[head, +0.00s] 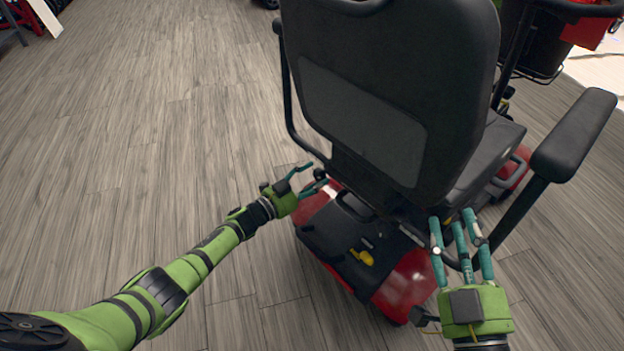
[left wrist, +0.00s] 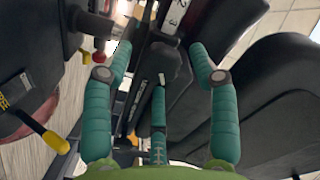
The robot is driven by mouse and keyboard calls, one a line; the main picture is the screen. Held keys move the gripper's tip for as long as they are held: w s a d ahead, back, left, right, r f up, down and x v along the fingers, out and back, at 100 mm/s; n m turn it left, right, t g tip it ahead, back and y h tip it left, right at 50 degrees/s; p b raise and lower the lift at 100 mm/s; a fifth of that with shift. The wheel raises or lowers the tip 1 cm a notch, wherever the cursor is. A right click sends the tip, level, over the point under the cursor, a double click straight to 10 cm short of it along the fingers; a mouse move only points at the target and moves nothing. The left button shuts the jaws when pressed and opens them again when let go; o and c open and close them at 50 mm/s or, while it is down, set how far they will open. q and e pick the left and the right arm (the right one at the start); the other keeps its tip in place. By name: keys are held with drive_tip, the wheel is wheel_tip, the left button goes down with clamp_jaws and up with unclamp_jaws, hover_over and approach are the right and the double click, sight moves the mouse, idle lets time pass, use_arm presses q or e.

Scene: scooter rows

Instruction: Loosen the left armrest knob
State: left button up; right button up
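The scooter's black seat (head: 385,75) is seen from behind in the head view. Its left armrest bar (head: 288,95) runs down the left side of the backrest. A small dark round part, which looks like the armrest knob (head: 320,173), sits low at that bar's end. My left gripper (head: 309,178) is beside it with its teal fingers spread around or just short of it; I cannot tell if they touch. In the left wrist view the fingers (left wrist: 163,62) are apart, with dark frame parts beyond. My right gripper (head: 456,220) is open and empty behind the seat's lower right.
The red rear body (head: 402,285) lies below the seat, with a yellow lever (head: 364,257) on it; the lever also shows in the left wrist view (left wrist: 50,137). The right armrest (head: 574,135) sticks out near my right gripper. Open wood floor (head: 130,130) lies to the left.

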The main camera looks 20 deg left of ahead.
use_arm(q)
drive_tip(key=v, duration=1.2)
idle(0.4)
